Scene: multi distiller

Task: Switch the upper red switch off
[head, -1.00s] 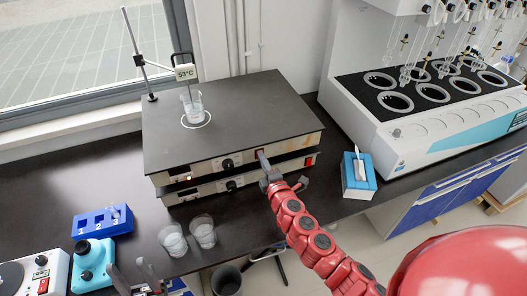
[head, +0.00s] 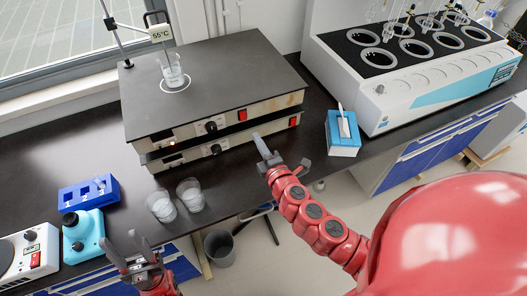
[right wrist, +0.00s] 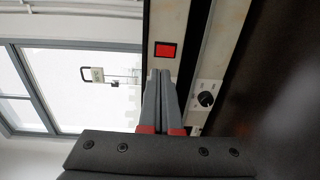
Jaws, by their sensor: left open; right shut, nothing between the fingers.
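Two flat hotplate units are stacked on the dark bench. The upper red switch (head: 243,115) is on the front right of the upper unit (head: 190,127); it also shows in the right wrist view (right wrist: 165,50), bright red. The lower red switch (head: 294,121) is further right on the lower unit (head: 185,155). My right gripper (head: 258,137) is shut and empty, just in front of and below the upper switch and apart from it. Its closed fingers (right wrist: 165,75) point toward that switch. My left gripper (head: 133,240) is open and empty near the bench's front edge.
A beaker (head: 172,72) stands on the upper plate under a 55°C display (head: 160,33). Two beakers (head: 161,206) stand in front. A blue tissue box (head: 342,134) is right of the units.

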